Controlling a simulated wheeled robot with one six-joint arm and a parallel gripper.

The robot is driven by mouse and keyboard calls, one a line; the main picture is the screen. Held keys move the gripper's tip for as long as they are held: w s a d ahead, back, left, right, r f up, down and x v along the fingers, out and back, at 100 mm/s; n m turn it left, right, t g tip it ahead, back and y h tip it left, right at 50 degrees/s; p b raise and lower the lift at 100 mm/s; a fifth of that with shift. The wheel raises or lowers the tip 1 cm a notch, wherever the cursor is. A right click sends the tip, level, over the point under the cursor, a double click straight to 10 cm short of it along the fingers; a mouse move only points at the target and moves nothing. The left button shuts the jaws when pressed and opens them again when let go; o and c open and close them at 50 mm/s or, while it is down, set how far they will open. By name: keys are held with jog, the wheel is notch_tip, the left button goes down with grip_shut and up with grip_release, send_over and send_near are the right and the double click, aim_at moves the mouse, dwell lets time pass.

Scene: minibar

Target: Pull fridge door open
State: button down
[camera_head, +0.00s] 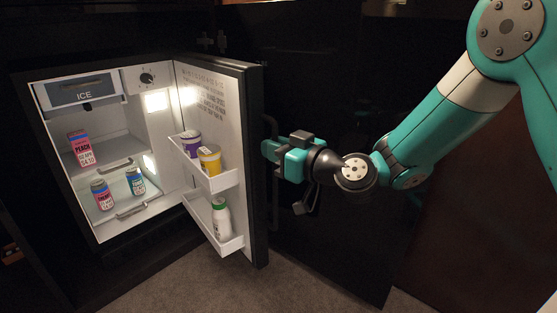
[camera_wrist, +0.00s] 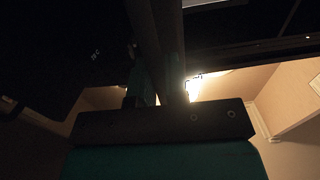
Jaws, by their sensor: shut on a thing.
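The fridge (camera_head: 36,170) stands at the left in the head view, with its lit white interior exposed. Its door (camera_head: 257,170) is swung well open, hinged on the right of the opening, with its black outer face toward my arm. A dark vertical handle (camera_head: 271,200) runs along the outer face of the door. My gripper (camera_head: 272,150) is at the upper part of this handle and shut on it. In the wrist view my dark fingers (camera_wrist: 160,75) close around a dark bar; the contact is too dark to make out fully.
The door shelves hold a purple tub (camera_head: 191,143), a yellow tub (camera_head: 209,160) and a white bottle (camera_head: 221,219). Inside are a pink carton (camera_head: 80,148) and two cans (camera_head: 102,194). Dark cabinet panels (camera_head: 340,230) stand behind my arm. Carpet (camera_head: 215,290) lies clear in front.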

jog(key=shift+w+d, duration=0.2)
jog(key=shift+d, duration=0.15)
jog(key=c, duration=1.2)
grip_release()
jog(key=b+v, duration=0.8)
jog(key=v, duration=0.9)
jog(key=shift+s+d, duration=0.15)
jog(key=shift+d, duration=0.05)
